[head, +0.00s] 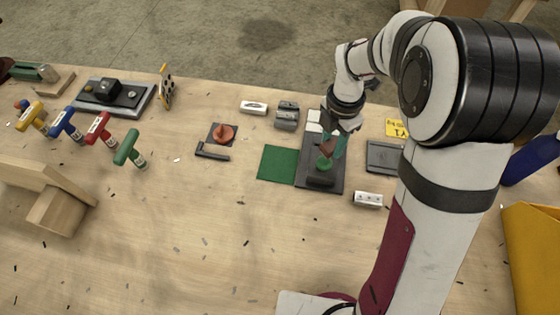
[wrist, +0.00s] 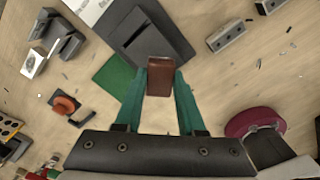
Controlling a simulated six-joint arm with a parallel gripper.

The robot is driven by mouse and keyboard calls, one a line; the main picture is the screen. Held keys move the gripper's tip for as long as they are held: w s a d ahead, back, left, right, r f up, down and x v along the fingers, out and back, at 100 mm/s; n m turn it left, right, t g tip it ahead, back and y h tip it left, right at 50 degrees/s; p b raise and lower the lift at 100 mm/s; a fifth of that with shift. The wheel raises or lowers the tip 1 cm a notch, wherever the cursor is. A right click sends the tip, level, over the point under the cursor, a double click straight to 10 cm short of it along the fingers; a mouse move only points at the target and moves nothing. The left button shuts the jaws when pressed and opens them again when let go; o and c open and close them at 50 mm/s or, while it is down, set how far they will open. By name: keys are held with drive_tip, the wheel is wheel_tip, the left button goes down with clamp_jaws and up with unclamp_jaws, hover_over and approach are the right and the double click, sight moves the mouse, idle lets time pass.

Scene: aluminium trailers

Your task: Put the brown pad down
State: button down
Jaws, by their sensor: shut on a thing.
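The brown pad (wrist: 160,75) is a small reddish-brown block held between the green fingertips of my gripper (wrist: 161,84). In the head view my gripper (head: 333,146) points down over the dark grey plate (head: 306,174), with the pad partly hidden between the fingers. The pad appears to be above the surface; the exact gap is hard to tell. The plate also shows in the wrist view (wrist: 178,42), beyond the pad. A flat green square (head: 277,163) lies beside the plate on its left.
Near the green square are a dark angled bar (head: 212,152) and an orange knob on a dark base (head: 223,134). A white block with holes (head: 368,199) and a grey tray (head: 383,157) stand right of the plate. Coloured T-handled tools (head: 98,127) stand left. The front table is mostly clear.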

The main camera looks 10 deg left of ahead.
hover_over(279, 164)
wheel_tip(279, 164, down, 7)
drive_tip(key=shift+d+r, duration=0.1)
wheel_tip(279, 164, down, 4)
drive_tip(key=shift+f, duration=0.1)
drive_tip(key=shift+f, duration=0.1)
drive_tip(key=c, duration=0.5)
unclamp_jaws()
